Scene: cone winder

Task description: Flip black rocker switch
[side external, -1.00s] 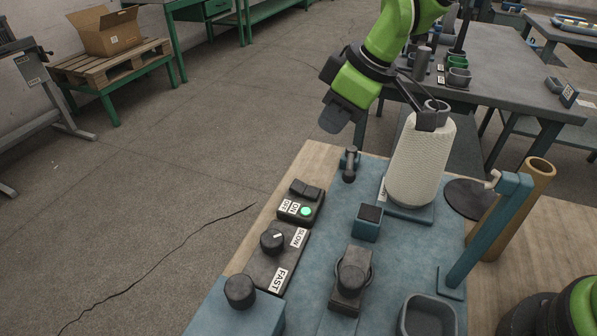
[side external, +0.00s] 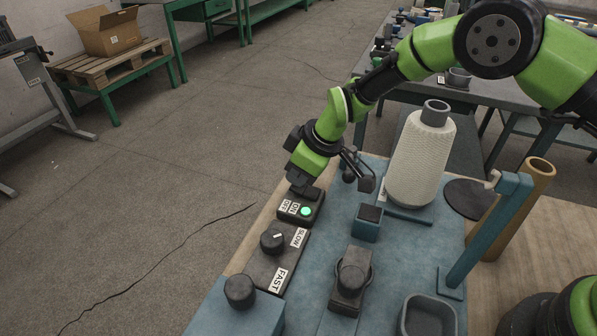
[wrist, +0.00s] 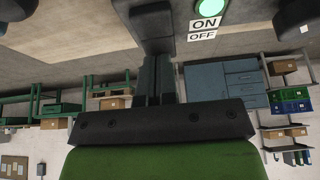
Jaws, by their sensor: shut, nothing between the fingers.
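The black rocker switch (side external: 312,193) sits on the dark switch box (side external: 314,215) at the left edge of the blue plate. The box has ON and OFF labels (side external: 295,208) and a lit green lamp (side external: 306,211). My gripper (side external: 300,182) points down with its fingers shut and empty, right at the rocker, and partly hides it in the side view. In the wrist view, the shut fingers (wrist: 160,78) reach up to the dark rocker (wrist: 150,25), beside the ON label (wrist: 205,22). Whether they touch it, I cannot tell.
A SLOW/FAST dial box (side external: 276,257) and a black knob (side external: 240,290) stand nearer the camera. A white yarn cone (side external: 420,165), a small blue block (side external: 368,223), another knob unit (side external: 350,280) and a grey tray (side external: 428,315) stand to the right.

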